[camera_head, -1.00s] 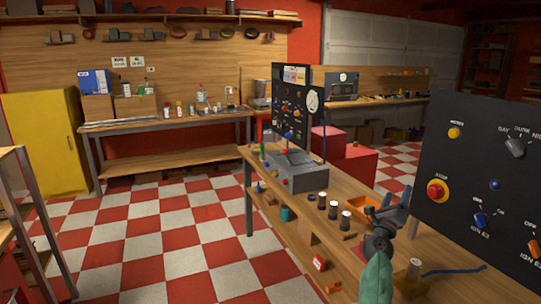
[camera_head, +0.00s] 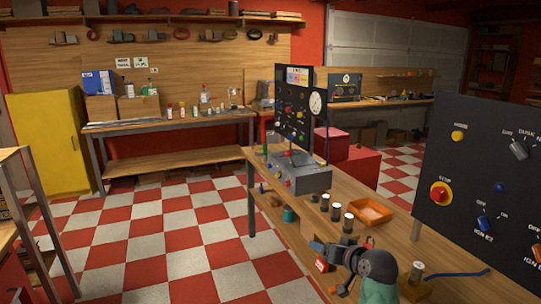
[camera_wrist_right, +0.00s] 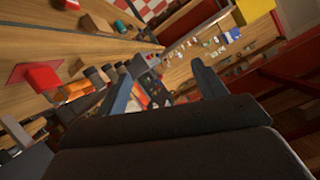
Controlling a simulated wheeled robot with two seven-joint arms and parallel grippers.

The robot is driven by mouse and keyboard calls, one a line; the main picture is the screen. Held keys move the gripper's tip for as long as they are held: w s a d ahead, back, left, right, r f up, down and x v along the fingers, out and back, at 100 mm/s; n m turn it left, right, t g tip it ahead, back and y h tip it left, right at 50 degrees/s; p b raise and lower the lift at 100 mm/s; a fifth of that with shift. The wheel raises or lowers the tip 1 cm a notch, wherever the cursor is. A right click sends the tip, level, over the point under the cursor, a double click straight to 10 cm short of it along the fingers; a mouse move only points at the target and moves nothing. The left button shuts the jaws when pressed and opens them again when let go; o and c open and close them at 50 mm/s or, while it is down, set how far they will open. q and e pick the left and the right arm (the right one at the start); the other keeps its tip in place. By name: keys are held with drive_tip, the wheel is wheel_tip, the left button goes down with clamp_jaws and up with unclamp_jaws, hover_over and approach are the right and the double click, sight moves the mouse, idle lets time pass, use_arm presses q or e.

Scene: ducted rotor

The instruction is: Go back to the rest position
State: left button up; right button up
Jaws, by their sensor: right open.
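My right gripper (camera_head: 326,250) is in the lower middle of the head view, at the front edge of the wooden workbench, with my grey and green arm behind it. In the right wrist view its two fingers (camera_wrist_right: 165,92) stand wide apart, and I see nothing held between them. The wrist view is tilted, with the bench and shelf items beyond the fingers. My left gripper is not in view.
On the workbench (camera_head: 405,240) stand an orange tray (camera_head: 385,219), several dark cylinders with pale tops (camera_head: 348,222) and a grey box (camera_head: 308,180). A black switch panel (camera_head: 470,150) rises at the right. The checkered floor (camera_head: 165,240) at left is clear.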

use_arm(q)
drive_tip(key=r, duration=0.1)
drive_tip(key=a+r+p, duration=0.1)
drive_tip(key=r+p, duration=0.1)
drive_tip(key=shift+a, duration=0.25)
use_arm(e)
drive_tip(key=s+a+f+g+h, duration=0.1)
drive_tip(key=s+f+g, duration=0.2)
drive_tip(key=s+f, duration=0.6)
drive_tip(key=s+f+n+g+h, duration=0.1)
drive_tip(key=s+f+g, duration=0.2)
drive_tip(key=s+f, duration=0.6)
drive_tip(key=s+a+f+n+g+h, duration=0.1)
drive_tip(key=s+f+g, duration=0.3)
drive_tip(key=s, duration=2.2)
wheel_tip(320, 180, down, 6)
drive_tip(key=shift+a+r+h, duration=0.25)
drive_tip(key=shift+a+h, duration=0.05)
drive_tip(key=shift+h, duration=0.2)
